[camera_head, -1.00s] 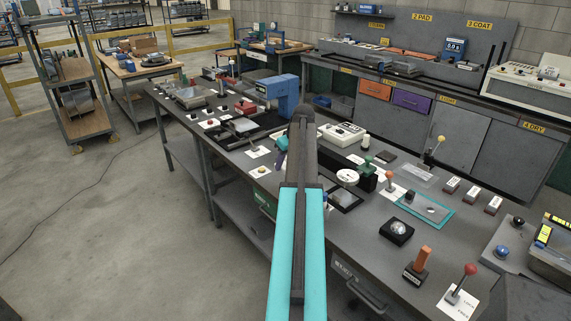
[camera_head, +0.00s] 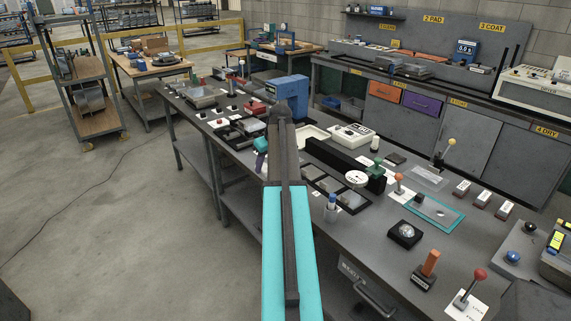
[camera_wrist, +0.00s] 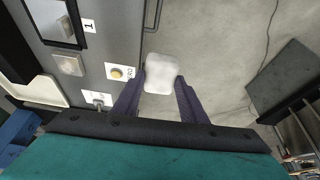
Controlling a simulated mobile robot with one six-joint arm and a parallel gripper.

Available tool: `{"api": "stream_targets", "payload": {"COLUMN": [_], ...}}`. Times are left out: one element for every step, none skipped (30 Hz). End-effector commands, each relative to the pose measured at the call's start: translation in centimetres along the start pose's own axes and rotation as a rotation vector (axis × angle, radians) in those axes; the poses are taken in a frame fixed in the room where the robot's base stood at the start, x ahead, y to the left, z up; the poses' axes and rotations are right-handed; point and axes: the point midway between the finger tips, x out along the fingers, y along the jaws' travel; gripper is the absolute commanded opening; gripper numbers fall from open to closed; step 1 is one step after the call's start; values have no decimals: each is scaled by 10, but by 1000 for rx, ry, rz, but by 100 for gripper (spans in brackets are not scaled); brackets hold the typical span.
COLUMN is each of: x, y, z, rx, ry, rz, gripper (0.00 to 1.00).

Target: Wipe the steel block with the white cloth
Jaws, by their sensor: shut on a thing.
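The white cloth (camera_wrist: 161,72) is a small rounded pad between the fingertips of my gripper (camera_wrist: 161,84) in the wrist view. My gripper is shut on it and holds it beside the bench edge, with the concrete floor behind it. In the head view my arm hides the cloth and most of my gripper. A pale metallic piece (camera_wrist: 48,18) sits in a dark frame marked 1 at the upper left of the wrist view. I cannot tell for sure whether it is the steel block. It is apart from the cloth.
The bench top (camera_wrist: 108,45) carries a yellow button (camera_wrist: 117,73) on a white card and a small pale block (camera_wrist: 67,64). In the head view, a blue machine (camera_head: 293,95), a white control box (camera_head: 353,135) and several knobs crowd the bench. Open floor (camera_head: 100,230) lies left.

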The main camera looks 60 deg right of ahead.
Motion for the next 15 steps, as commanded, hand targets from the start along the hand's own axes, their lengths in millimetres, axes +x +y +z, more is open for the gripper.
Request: {"api": "stream_targets", "payload": {"x": [1,1,1,1,2,2,2,2,2,2,1,1,1,0,-1], "y": [-22,-32,-46,-56,-67,-81,-92,-102,-116,-126,-137,-151,-161,-171,-185], "z": [-6,-9,-14,-17,-20,-24,-26,-29,-32,-34,-36,-39,-40,-42,-44], "rx": [-12,-17,-22,-26,-31,-36,-41,-45,-50,-55,-59,-64,-69,-73,-78], "ry": [-1,-3,-4,-5,-6,-7,-7,-8,-9,-10,-11,-11,-12,-12,-12], "rz": [-4,-6,-8,-9,-11,-14,-15,-17,-19,-20,-22,-24,-25,-27,-29], "gripper": [20,20,20,20,20,20,20,20,20,20,20,20,20,20,20]}}
